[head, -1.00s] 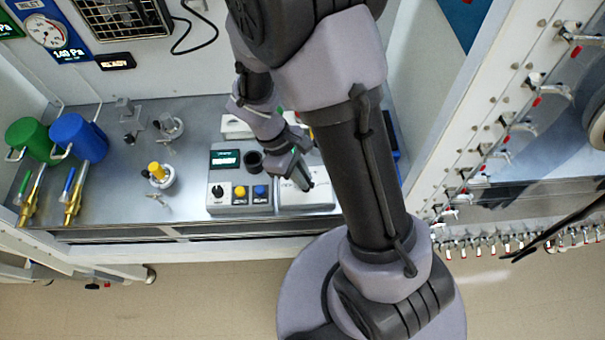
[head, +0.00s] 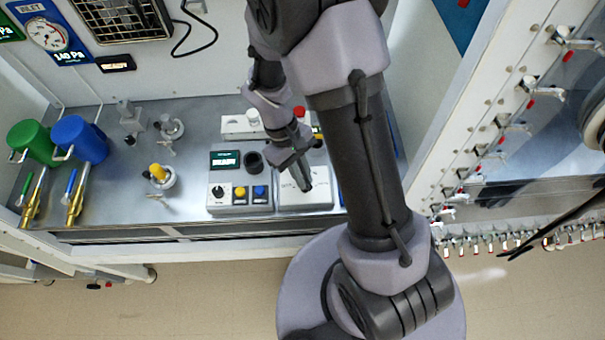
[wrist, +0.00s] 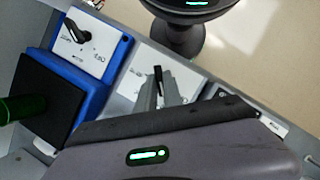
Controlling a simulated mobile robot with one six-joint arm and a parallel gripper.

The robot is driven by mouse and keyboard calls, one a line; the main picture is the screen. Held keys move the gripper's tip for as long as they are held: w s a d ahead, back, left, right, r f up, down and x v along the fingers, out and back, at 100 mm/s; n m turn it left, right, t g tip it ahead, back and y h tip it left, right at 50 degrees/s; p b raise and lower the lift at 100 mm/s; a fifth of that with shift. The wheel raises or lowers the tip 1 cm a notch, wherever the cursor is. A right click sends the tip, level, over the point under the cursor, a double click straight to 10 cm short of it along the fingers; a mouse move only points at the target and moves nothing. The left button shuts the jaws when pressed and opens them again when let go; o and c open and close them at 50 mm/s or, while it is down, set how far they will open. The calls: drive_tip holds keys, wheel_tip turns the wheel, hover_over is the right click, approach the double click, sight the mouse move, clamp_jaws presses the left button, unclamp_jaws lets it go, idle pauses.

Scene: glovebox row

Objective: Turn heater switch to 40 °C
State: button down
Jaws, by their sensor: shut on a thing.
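A white box (head: 318,200) with a flat top panel stands near the front edge of the bench. In the wrist view the same white panel (wrist: 128,84) carries a black switch lever (wrist: 158,73). My gripper (wrist: 159,92) reaches down onto this panel and is shut on the black lever, with one finger on each side. In the head view my gripper (head: 306,186) is over the white box and hides the lever. The panel's markings are too small or covered to read, so I cannot tell the set temperature.
Left of the white box is a control box (head: 225,202) with a display, knob and buttons. A blue-framed unit (wrist: 98,77) with another black switch (wrist: 76,32) stands beside the panel.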

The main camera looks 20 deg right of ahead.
drive_tip(key=c, duration=1.5)
unclamp_jaws()
drive_tip(key=shift+r, duration=0.1)
drive_tip(key=p+v, duration=0.5)
drive_tip(key=v, duration=1.2)
drive_tip(key=shift+w+r, duration=0.1)
drive_tip(key=shift+w, duration=0.05)
